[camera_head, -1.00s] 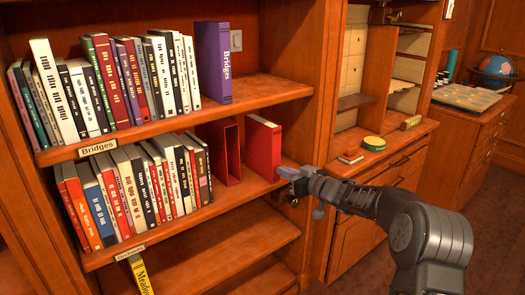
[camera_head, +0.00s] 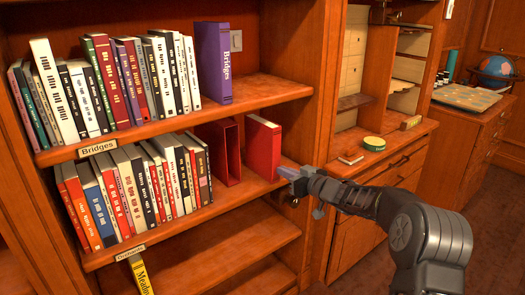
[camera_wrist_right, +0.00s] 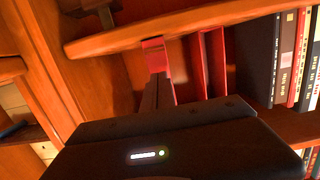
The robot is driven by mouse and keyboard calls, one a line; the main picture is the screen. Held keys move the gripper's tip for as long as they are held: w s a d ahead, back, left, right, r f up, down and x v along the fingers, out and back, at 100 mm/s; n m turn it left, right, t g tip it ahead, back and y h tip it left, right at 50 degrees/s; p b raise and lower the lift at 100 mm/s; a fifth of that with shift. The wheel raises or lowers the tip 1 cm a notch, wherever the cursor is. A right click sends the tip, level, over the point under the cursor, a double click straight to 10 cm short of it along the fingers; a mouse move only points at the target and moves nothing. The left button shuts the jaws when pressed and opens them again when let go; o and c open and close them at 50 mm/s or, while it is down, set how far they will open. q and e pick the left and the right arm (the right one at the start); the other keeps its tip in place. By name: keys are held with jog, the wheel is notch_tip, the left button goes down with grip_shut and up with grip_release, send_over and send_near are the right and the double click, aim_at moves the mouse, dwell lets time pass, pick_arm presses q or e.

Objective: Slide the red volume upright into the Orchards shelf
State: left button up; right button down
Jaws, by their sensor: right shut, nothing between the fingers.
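The red volume (camera_head: 262,152) stands upright on the Orchards shelf (camera_head: 205,218), its pale page edge showing on top. It is right of a red open-fronted holder (camera_head: 229,155), with a small gap between them. The shelf's label (camera_head: 130,252) is on the edge below. My right gripper (camera_head: 283,172) is shut and empty, its tips low at the right side of the volume; I cannot tell whether they touch it. In the right wrist view the fingers (camera_wrist_right: 156,88) point at a red surface (camera_wrist_right: 154,50), partly hidden by them. My left gripper is not in view.
A row of leaning books (camera_head: 140,185) fills the left of this shelf. The Bridges shelf (camera_head: 200,112) is above, with a purple book (camera_head: 212,62) at its row's end. A yellow book (camera_head: 141,275) is below. The cabinet ledge (camera_head: 395,150) holds small items.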

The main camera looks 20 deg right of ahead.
jog(key=shift+w+a+p, duration=0.2)
jog(key=shift+w+p, duration=0.3)
jog(key=shift+w, duration=0.1)
jog(key=shift+r+p+x, duration=0.15)
jog(key=shift+p+x, duration=0.5)
jog(key=shift+x, duration=0.2)
jog(key=shift+r+p+x, duration=0.1)
jog(key=shift+p+x, duration=0.5)
jog(key=shift+x, duration=0.3)
jog(key=shift+f+v, duration=0.2)
jog(key=shift+v, duration=1.3)
jog(key=shift+f+v, duration=0.25)
jog(key=shift+v, duration=1.2)
jog(key=shift+s, duration=0.1)
send_near(276, 166)
jog(key=s, duration=0.1)
jog(key=s+d, duration=0.1)
jog(key=shift+s+d+f, duration=0.2)
jog(key=shift+s+f, duration=0.1)
jog(key=shift+s, duration=0.1)
